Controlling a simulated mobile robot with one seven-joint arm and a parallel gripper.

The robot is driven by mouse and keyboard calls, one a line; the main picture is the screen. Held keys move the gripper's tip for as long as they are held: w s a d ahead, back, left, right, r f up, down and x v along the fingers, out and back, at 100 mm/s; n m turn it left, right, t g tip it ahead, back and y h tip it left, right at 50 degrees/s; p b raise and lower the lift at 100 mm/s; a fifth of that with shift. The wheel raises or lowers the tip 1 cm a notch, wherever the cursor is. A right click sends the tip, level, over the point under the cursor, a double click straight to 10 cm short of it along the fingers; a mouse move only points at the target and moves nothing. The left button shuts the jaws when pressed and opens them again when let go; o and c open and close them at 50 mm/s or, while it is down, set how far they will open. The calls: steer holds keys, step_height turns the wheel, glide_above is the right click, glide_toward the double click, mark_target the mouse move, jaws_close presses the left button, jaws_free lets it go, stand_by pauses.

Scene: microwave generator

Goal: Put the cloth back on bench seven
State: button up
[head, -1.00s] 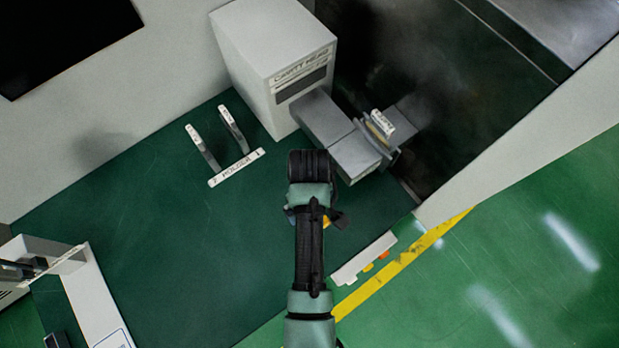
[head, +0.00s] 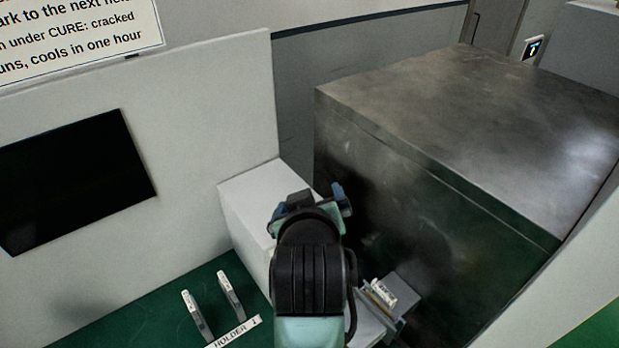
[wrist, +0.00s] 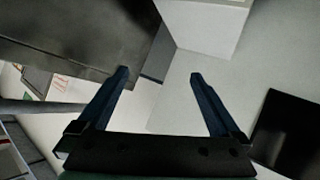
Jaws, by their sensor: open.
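No cloth shows in either view. A green bench top (head: 120,325) fills the lower left of the head view; I see no bench number on it. My gripper (head: 310,205) is raised in front of a white box-shaped unit in the head view. Its two blue fingers stand wide apart and empty in the wrist view (wrist: 160,76). My arm hides part of the bench and the unit.
A white unit (head: 250,205) stands against the white wall panel, which bears a black screen (head: 75,180). A holder (head: 235,332) with two upright prongs is on the bench. A large dark metal box (head: 440,150) blocks the right. A small grey fixture (head: 380,295) stands before it.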

step_height(320, 180, up, 19)
steer(key=m+t, duration=0.2)
steer(key=t, duration=0.4)
steer(key=s+r+m+t, duration=0.1)
steer(key=s+r+t, duration=0.3)
steer(key=s+r, duration=0.3)
steer(key=s+r+m+t, duration=0.1)
steer(key=s+r+t, duration=0.4)
steer(key=r, duration=0.9)
steer(key=s, duration=0.2)
steer(key=shift+s+r, duration=0.3)
steer(key=shift+r, duration=0.05)
